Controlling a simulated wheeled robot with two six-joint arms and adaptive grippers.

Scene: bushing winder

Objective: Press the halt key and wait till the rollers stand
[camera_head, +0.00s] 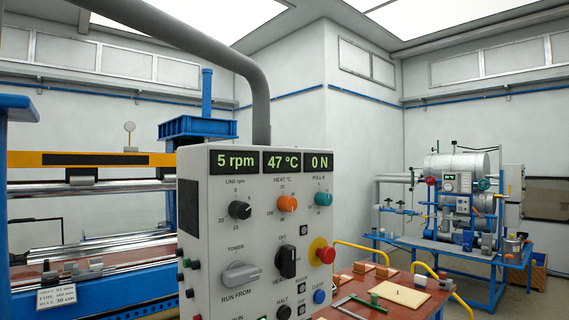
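The grey control panel (260,220) stands upright in the middle, with its lower edge cut off by the frame. A label reading HALT (283,310) is low on its face; I cannot tell clearly which key it belongs to. The green display (234,161) reads 5 rpm; others read 47 °C and 0 N. The bushing winder (90,160) is at the left, with shiny long rollers (95,187) partly hidden behind the panel. I cannot tell from one picture whether they turn. Neither gripper is in view.
A red mushroom button (325,254) on a yellow collar and a blue button (319,297) are at the panel's right. A red-brown table (425,300) with small parts stands behind it. A blue bench (470,250) with a tank is at the far right.

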